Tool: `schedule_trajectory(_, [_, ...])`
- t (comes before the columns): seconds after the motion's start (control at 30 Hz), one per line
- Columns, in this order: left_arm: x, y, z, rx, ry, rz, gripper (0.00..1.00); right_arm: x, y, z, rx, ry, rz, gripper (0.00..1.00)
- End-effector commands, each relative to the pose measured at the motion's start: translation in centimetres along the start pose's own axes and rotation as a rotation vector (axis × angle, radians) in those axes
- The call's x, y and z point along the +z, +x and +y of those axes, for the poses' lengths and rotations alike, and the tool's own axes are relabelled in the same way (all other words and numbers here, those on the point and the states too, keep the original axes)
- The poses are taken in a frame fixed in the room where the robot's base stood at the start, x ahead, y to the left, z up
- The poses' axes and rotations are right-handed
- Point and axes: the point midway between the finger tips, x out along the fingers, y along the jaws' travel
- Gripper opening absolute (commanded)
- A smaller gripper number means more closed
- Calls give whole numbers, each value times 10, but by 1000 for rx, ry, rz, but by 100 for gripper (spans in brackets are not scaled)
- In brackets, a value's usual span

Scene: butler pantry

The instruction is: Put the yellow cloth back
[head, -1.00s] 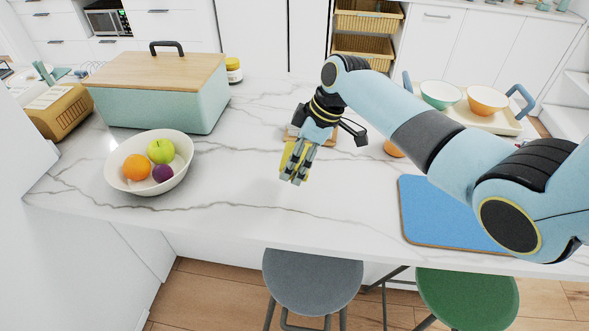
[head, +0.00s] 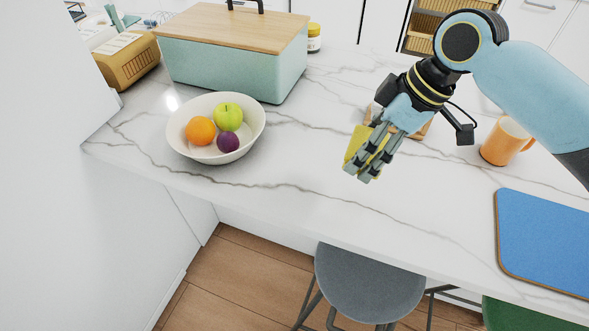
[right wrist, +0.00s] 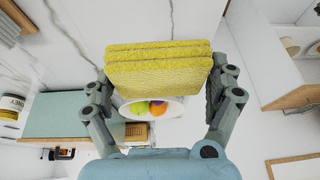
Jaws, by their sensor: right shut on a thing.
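The yellow cloth (right wrist: 158,72) is a folded, fuzzy stack of layers. My right gripper (right wrist: 160,85) is shut on it, with one finger at each side. In the head view the cloth (head: 355,146) shows behind the fingers of my right gripper (head: 364,160), above the marble counter. A small wooden tray or board (head: 424,131) is partly hidden behind the gripper. My left gripper is in neither view.
A cream bowl (head: 181,146) of fruit stands left on the counter. A teal box with a wooden lid (head: 225,68) is behind it. An orange mug (head: 497,146) and a blue mat (head: 545,240) are at right. The front middle of the counter is clear.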

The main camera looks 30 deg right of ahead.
Motion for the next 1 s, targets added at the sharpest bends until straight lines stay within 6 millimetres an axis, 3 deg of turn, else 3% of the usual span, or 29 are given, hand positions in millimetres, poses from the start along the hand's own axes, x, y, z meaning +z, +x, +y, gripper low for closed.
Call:
schedule_trajectory(0.1, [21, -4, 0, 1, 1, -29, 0, -14, 17, -1, -5, 7, 9, 60])
schedule_trajectory(0.23, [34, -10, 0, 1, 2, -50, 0, -38, 47, 2, -7, 5, 9, 60])
schedule_trajectory(0.37, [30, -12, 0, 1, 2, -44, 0, -58, 76, 6, -5, 4, 5, 60])
schedule_trajectory(0.5, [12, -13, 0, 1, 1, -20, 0, -73, 98, 9, -3, 2, 3, 60])
schedule_trajectory(0.67, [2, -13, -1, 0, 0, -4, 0, -78, 109, 10, -3, 1, 2, 60])
schedule_trajectory(0.9, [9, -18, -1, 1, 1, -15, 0, -64, 140, 11, -2, 1, 1, 60])
schedule_trajectory(1.0, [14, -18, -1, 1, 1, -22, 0, -63, 144, 12, -1, 0, 2, 60])
